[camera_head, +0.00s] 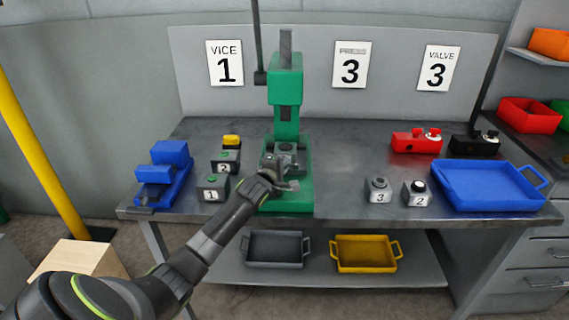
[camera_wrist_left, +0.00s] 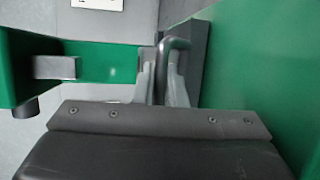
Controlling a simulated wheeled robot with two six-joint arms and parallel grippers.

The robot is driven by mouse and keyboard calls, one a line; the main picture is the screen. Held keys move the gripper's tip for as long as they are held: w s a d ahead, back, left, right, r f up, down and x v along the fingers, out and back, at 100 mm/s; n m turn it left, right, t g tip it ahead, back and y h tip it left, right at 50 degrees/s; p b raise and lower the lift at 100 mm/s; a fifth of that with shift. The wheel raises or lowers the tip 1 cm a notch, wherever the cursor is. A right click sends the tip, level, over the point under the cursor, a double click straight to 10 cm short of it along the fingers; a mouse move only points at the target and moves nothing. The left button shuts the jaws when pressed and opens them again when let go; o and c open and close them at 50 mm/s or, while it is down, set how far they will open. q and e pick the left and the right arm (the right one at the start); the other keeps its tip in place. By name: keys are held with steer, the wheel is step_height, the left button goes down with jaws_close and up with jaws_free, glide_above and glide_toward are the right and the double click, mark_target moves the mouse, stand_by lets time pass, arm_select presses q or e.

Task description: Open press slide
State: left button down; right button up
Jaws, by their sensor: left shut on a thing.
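The green press (camera_head: 285,90) stands at the middle of the workbench, with a grey ram on top and a green base (camera_head: 292,203). The grey press slide (camera_head: 288,148) lies low on the base, in front of the column. My left gripper (camera_head: 280,180) reaches in from the lower left to the front of the slide and partly hides it. In the left wrist view, my gripper fingers (camera_wrist_left: 160,80) are shut on a dark bent handle (camera_wrist_left: 174,46) beside green press surfaces. My right gripper is not in view.
A blue vice (camera_head: 163,180) is at the far left.

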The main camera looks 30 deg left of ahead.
arm_select(q)
steer(key=s+d+p, duration=0.1)
steer(key=s, duration=0.1)
steer(key=s+d+p, duration=0.2)
steer(key=s, duration=0.1)
steer(key=shift+s+d+r+p, duration=0.1)
steer(key=shift+s+d+p, duration=0.05)
steer(key=shift+s+p, duration=0.2)
steer(key=s+d+p, duration=0.2)
steer(key=s+d, duration=0.2)
steer(key=s, duration=0.3)
steer(key=shift+s+d+f, duration=0.2)
steer(key=shift+s+d, duration=0.15)
steer(key=shift+d, duration=0.05)
steer(key=c, duration=1.8)
jaws_free()
steer(key=shift+o, duration=0.2)
